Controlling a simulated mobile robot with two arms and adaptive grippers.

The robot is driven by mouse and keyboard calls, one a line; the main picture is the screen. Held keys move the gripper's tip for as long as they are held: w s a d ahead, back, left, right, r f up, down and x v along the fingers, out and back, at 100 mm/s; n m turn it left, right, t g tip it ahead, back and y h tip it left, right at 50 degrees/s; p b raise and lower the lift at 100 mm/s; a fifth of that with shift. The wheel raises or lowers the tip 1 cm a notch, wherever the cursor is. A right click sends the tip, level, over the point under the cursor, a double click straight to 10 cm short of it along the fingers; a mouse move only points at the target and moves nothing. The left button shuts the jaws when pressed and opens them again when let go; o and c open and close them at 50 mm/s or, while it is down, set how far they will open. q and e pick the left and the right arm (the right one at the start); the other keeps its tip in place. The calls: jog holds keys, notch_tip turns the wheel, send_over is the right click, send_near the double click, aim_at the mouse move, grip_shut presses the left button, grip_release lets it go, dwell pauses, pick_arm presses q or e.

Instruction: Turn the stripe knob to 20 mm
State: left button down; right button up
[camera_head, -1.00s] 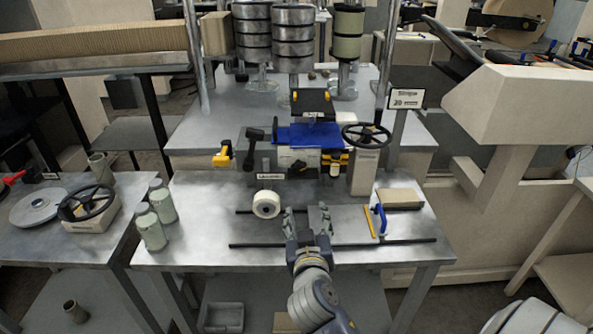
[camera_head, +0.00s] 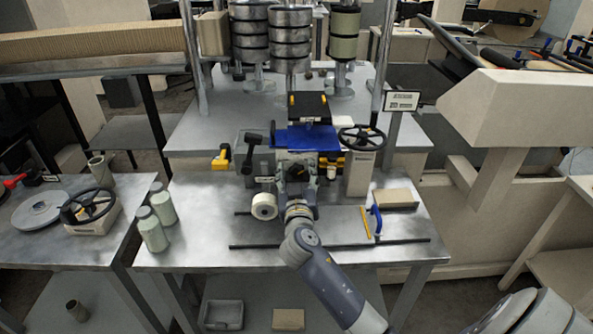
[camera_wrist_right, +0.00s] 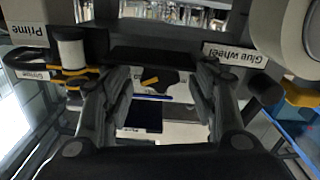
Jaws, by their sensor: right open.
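A dark knob with an orange pointer mark (camera_wrist_right: 150,80) shows between my fingers in the right wrist view; I take it for the stripe knob, and its scale is not readable. My right gripper (camera_head: 298,172) is at the front panel of the machine, below the blue part (camera_head: 306,138), and hides the knob in the head view. In the right wrist view the gripper (camera_wrist_right: 162,98) is open, with one finger on each side of the knob, and contact cannot be told. A small sign (camera_head: 403,101) stands at the right; its text is hard to read. My left gripper is not in view.
A white roll (camera_head: 264,206) sits just left of my right gripper. A black handwheel (camera_head: 361,138) is to the right, and a black-headed lever (camera_head: 252,140) to the left. Labels reading "Prime" (camera_wrist_right: 27,34) and "Glue wheel" (camera_wrist_right: 235,54) appear upside down in the wrist view.

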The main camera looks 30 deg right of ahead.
jog(key=shift+w, duration=0.15)
jog(key=c, duration=1.1)
jog(key=shift+n, duration=0.3)
jog(key=n, duration=0.4)
jog(key=n+p, duration=0.1)
jog(key=n, duration=0.3)
jog(key=shift+a, duration=0.1)
jog(key=shift+f+n+p, duration=0.15)
jog(key=shift+n+p, duration=0.15)
jog(key=shift+n, duration=1.2)
